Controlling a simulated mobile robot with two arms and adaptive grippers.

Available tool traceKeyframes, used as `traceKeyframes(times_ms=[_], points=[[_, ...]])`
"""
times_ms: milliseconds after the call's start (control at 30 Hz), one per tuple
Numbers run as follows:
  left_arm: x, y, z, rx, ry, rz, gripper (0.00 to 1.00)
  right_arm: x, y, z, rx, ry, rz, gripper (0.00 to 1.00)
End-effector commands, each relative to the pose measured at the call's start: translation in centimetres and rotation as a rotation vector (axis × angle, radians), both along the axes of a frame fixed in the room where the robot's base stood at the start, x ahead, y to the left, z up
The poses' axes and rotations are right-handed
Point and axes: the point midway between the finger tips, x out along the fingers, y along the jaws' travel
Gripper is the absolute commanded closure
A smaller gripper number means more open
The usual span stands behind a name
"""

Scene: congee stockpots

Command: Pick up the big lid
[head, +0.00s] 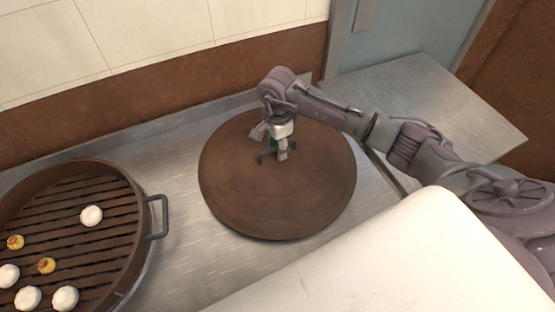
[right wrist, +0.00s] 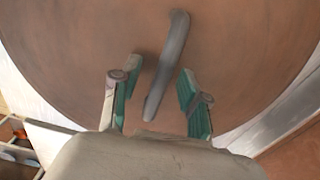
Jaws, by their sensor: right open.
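The big lid (head: 275,200) is a round brown disc on the steel counter in the head view. It fills most of the right wrist view (right wrist: 70,60). Its dark bar handle (right wrist: 167,65) shows there, with its lower end between the two fingers. My right gripper (head: 275,155) is over the middle of the lid, pointing down. In the right wrist view my right gripper (right wrist: 155,105) is open, with a green-padded finger on each side of the handle and gaps on both sides. Whether the fingers are level with the handle is hard to tell. My left gripper is not in view.
A round slatted steamer (head: 60,225) with several buns stands at the left, its side handle (head: 157,217) facing the lid. A tiled wall (head: 150,35) runs behind the counter (head: 175,265). A pale rounded surface (head: 400,260) fills the front right.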

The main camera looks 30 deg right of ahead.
Motion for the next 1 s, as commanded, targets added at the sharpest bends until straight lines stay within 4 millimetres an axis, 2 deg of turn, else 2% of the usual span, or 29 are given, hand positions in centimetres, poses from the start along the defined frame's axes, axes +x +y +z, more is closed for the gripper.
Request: traceKeyframes(times_ms=[1000], points=[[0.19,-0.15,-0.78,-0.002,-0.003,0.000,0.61,0.02,-0.03,-0.57,0.000,0.000,0.000,0.55]])
